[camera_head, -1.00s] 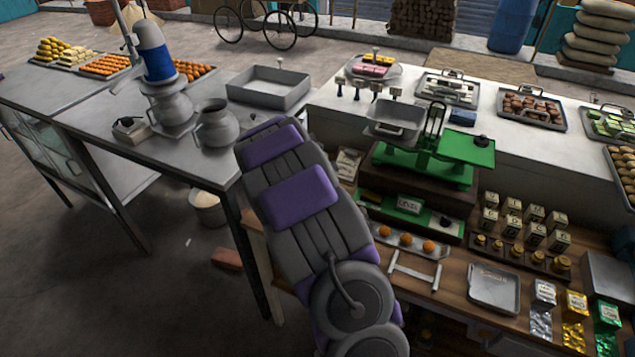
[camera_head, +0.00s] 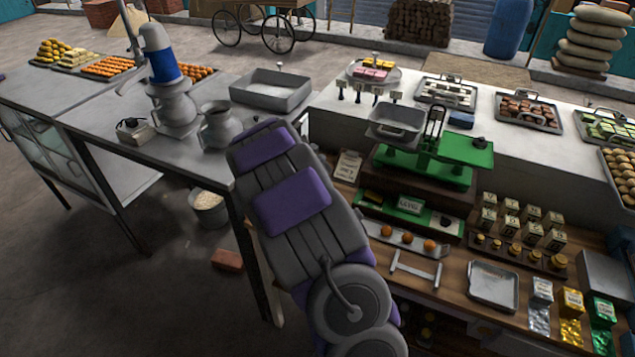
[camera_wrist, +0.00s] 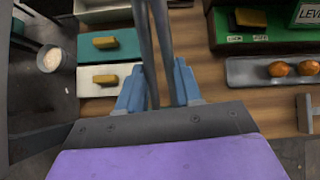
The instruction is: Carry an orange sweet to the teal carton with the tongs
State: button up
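My gripper (camera_wrist: 159,88) shows at the bottom of the wrist view, its two blue fingers closed around grey bars that look like the tongs (camera_wrist: 164,40). The tongs' far ends leave the top of the view, so I cannot tell whether they hold anything. Orange sweets (camera_head: 407,237) sit on a grey tray; two (camera_wrist: 278,69) show at the right of the wrist view. A flat teal piece with a gold bar, perhaps the teal carton (camera_wrist: 125,43), lies at the left, above a similar white piece (camera_wrist: 88,81). In the head view my arm hides the gripper.
A green balance scale (camera_head: 430,165) stands behind the sweets tray (camera_head: 376,240). A white H-shaped stand (camera_head: 415,268) and an empty square tray (camera_head: 493,285) are in front and to the right. A bucket (camera_head: 208,208) stands on the floor at the left.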

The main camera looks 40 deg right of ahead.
jog(key=r+p, duration=0.2)
jog(key=d+r+p, duration=0.1)
jog(key=r+p, duration=0.2)
jog(key=d+r+p, duration=0.1)
jog(key=r+p, duration=0.1)
jog(key=p, duration=0.1)
jog(key=shift+d+r, duration=0.2)
jog(key=shift+r, duration=0.05)
jog(key=a+r, duration=0.1)
jog(key=a+r+p, duration=0.1)
jog(key=a, duration=0.1)
jog(key=shift+r, duration=0.1)
